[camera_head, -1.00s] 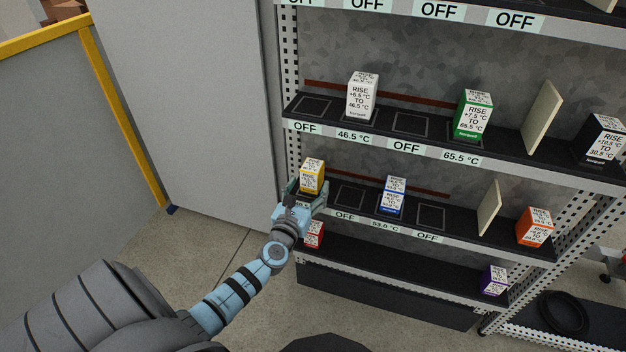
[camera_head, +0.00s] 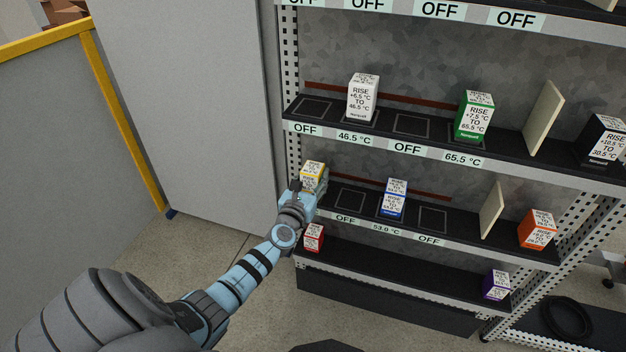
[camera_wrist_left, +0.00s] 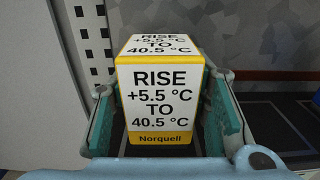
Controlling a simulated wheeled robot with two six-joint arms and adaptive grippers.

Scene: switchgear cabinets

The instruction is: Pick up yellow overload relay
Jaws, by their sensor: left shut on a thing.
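The yellow overload relay (camera_head: 312,177) is a box with a white label and yellow edges, at the left end of the middle shelf. In the left wrist view the relay (camera_wrist_left: 157,100) stands upright between the green pads, its label reading "RISE +5.5 °C TO 40.5 °C". My left gripper (camera_head: 310,188) is shut on it, a finger on each side; the gripper also shows in the left wrist view (camera_wrist_left: 160,125). The relay's underside is hidden, so I cannot tell whether it touches the shelf. My right gripper is not in view.
The middle shelf (camera_head: 350,197) also holds a blue relay (camera_head: 393,199), a cream divider (camera_head: 491,209) and an orange relay (camera_head: 537,230). White (camera_head: 362,98) and green (camera_head: 474,116) relays stand above. A red relay (camera_head: 314,238) is below my gripper. A grey panel (camera_head: 190,110) stands left.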

